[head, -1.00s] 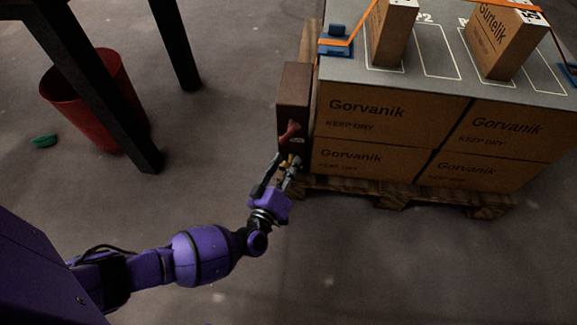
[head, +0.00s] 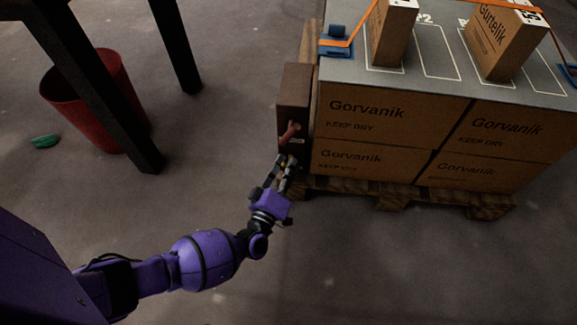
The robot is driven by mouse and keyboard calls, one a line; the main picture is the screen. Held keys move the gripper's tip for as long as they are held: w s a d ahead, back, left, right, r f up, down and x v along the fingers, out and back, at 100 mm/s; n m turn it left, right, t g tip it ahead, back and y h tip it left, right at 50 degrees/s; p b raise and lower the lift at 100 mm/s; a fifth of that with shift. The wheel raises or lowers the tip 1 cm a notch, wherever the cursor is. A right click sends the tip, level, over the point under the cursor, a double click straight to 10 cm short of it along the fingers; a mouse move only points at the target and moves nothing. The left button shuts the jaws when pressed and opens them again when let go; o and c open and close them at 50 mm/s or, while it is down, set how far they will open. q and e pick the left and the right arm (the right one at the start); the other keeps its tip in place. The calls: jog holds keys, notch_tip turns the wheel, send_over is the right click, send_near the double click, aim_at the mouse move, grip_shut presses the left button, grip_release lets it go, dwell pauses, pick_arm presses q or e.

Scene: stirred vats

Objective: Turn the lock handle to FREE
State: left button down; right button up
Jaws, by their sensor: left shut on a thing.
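The lock handle (head: 290,132) is a small reddish lever on the front of a brown box (head: 294,88) at the left side of the pallet load. It slants, with its upper end to the right. My left gripper (head: 284,158) is at the lower end of the handle, with its fingers closed on it. The fingers partly hide the handle's lower end and the lower part of the box. A small pale mark (head: 297,141) shows beside the handle; I cannot read it. My right gripper is not in view.
Cartons marked Gorvanik (head: 375,110) stand on a wooden pallet (head: 400,193) just right of the brown box. Smaller cartons (head: 505,40) and an orange strap lie on top. A red bin (head: 88,105) and dark table legs stand at left. The floor in front is clear.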

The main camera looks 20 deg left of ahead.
pick_arm(q)
jog(key=n+t, duration=0.1)
jog(key=n, duration=0.3)
jog(key=shift+f+n+y, duration=0.1)
jog(key=shift+n+y, duration=0.2)
jog(key=shift+n, duration=0.1)
jog(key=n+y, duration=0.1)
jog(key=n, duration=0.3)
jog(key=shift+t, duration=0.3)
jog(key=n+y, duration=0.2)
jog(key=n, duration=0.2)
jog(key=shift+f+n, duration=0.1)
jog(key=shift+n, duration=0.3)
jog(key=shift+n+y, duration=0.9)
jog(key=shift+n, duration=2)
jog(key=c, duration=1.8)
grip_release()
jog(key=shift+o, duration=0.2)
